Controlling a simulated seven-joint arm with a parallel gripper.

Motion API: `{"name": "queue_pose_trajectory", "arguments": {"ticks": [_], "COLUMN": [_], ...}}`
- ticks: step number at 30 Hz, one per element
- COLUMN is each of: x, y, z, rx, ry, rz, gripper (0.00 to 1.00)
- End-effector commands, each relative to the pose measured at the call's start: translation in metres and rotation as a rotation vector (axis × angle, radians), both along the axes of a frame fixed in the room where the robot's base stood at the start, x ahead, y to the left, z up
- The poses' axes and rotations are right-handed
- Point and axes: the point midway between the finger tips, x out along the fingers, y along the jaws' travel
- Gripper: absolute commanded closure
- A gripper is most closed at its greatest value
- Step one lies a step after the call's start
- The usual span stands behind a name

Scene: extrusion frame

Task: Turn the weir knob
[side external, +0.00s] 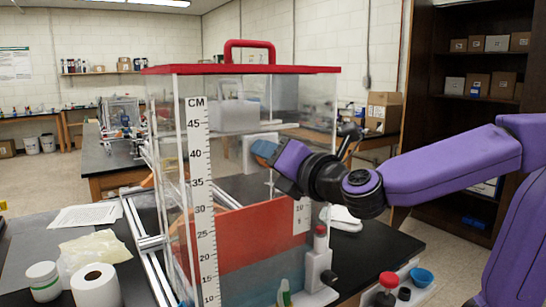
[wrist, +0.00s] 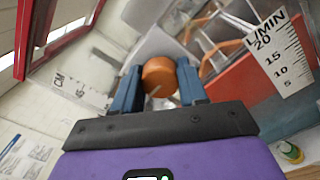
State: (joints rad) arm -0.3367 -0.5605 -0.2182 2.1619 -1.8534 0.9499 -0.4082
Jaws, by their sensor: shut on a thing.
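A clear tank with a red lid (side external: 240,69) and a CM scale (side external: 200,190) stands on the black bench. An orange-red weir plate (side external: 245,238) shows inside its lower half. In the wrist view, the round orange knob (wrist: 159,72) sits between the two blue fingers of my gripper (wrist: 160,88), which is shut on it. I cannot tell how far the knob is turned.
A L/MIN scale (wrist: 278,50) is at the right of the wrist view. A paper roll (side external: 95,287), a white jar (side external: 42,280) and papers (side external: 88,215) lie left of the tank.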

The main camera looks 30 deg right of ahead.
Motion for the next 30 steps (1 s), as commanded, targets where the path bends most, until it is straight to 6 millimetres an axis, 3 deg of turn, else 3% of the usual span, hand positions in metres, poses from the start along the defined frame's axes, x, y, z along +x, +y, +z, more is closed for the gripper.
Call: {"name": "queue_pose_trajectory", "arguments": {"ticks": [12,13,15,25,30], "x": [0.0,0.0,0.0,-0.002,-0.019], "y": [-0.001,-0.001,-0.001,0.0,0.001], "z": [0.001,0.001,0.001,0.001,0.001], "rx": [0.047,0.047,0.047,0.045,0.046], "ry": [-0.003,-0.003,-0.002,-0.001,-0.003], "rz": [-0.004,-0.004,-0.003,-0.001,0.003], "gripper": [0.88,0.51,0.33,0.33,0.33]}}
